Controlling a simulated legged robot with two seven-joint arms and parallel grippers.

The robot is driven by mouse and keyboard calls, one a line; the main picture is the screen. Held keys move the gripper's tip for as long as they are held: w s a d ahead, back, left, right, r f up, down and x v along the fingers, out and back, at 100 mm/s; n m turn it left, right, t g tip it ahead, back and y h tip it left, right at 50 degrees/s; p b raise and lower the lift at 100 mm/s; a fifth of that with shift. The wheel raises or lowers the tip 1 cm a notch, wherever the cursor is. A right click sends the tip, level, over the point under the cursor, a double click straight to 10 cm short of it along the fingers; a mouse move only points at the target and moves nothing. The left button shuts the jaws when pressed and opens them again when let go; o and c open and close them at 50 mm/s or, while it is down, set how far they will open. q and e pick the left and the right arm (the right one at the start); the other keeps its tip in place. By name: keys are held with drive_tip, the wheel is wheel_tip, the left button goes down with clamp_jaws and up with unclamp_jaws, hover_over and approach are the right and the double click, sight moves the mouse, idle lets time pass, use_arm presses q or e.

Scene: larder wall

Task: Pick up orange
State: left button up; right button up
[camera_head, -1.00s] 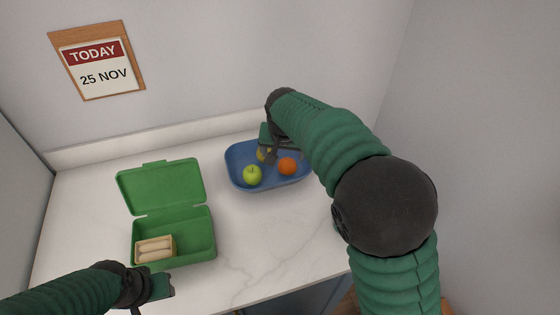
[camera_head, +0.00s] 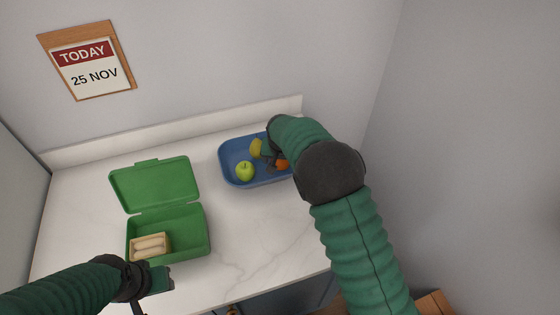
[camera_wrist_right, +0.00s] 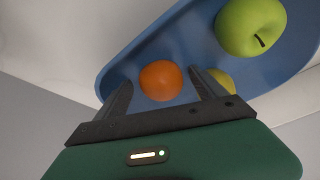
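The orange (camera_head: 282,165) lies in the blue tray (camera_head: 225,160), partly hidden behind my right gripper (camera_head: 274,160). In the right wrist view the orange (camera_wrist_right: 161,81) shows between the two open fingers of my right gripper (camera_wrist_right: 162,92), a little beyond their tips or level with them; contact cannot be told. A green apple (camera_head: 245,171) lies in the tray to the left of the orange, and a yellow fruit (camera_head: 256,148) lies behind. My left gripper (camera_head: 160,282) is over the counter's front left, far from the orange; its fingers are unclear.
An open green lunchbox (camera_head: 200,236) stands left of the tray, holding a pale sandwich-like item (camera_head: 150,246). The marble counter (camera_head: 265,225) is clear in front of the tray. A wall rises close behind, with a calendar (camera_head: 86,65).

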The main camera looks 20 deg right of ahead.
drive_tip(key=shift+s+d+r, duration=0.1)
drive_tip(key=shift+d, duration=0.05)
drive_tip(key=c, duration=0.5)
drive_tip(key=shift+a, duration=0.4)
drive_tip(key=c, duration=1)
